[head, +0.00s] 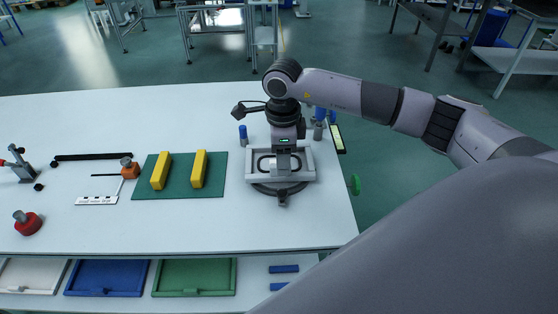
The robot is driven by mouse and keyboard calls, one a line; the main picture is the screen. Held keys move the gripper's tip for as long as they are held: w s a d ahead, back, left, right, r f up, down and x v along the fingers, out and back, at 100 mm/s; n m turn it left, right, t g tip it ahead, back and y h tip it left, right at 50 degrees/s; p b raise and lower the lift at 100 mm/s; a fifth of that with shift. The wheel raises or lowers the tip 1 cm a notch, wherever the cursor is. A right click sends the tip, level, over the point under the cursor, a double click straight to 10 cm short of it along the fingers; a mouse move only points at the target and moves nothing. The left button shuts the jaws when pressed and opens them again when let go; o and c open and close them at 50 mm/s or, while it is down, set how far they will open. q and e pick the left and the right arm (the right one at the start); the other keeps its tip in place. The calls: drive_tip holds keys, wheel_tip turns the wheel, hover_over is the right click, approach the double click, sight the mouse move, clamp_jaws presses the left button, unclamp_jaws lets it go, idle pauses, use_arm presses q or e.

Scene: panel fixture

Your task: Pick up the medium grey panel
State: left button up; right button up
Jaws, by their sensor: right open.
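A light grey rectangular panel fixture (309,166) sits at the right end of the white table. A darker grey piece with an opening shows inside its frame, partly hidden by my gripper; I cannot tell for sure that it is the medium grey panel. My right gripper (281,165) points down over the middle of the fixture and is open. Whether its fingers touch anything is hidden by the hand. My left gripper is not in view.
Two yellow blocks (159,171) (198,169) stand on a green mat (180,192) to the left. A blue-topped cylinder (243,135) stands behind the fixture. A red-based knob (28,223) is at far left. The white table (220,225) is clear in front. Trays (194,261) lie below.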

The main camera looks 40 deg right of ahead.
wheel_tip(320, 180, down, 4)
drive_tip(key=shift+r, duration=0.25)
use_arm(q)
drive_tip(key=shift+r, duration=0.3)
use_arm(e)
drive_tip(key=shift+c, duration=0.3)
clamp_jaws()
drive_tip(key=shift+w, duration=0.1)
drive_tip(key=shift+r, duration=0.15)
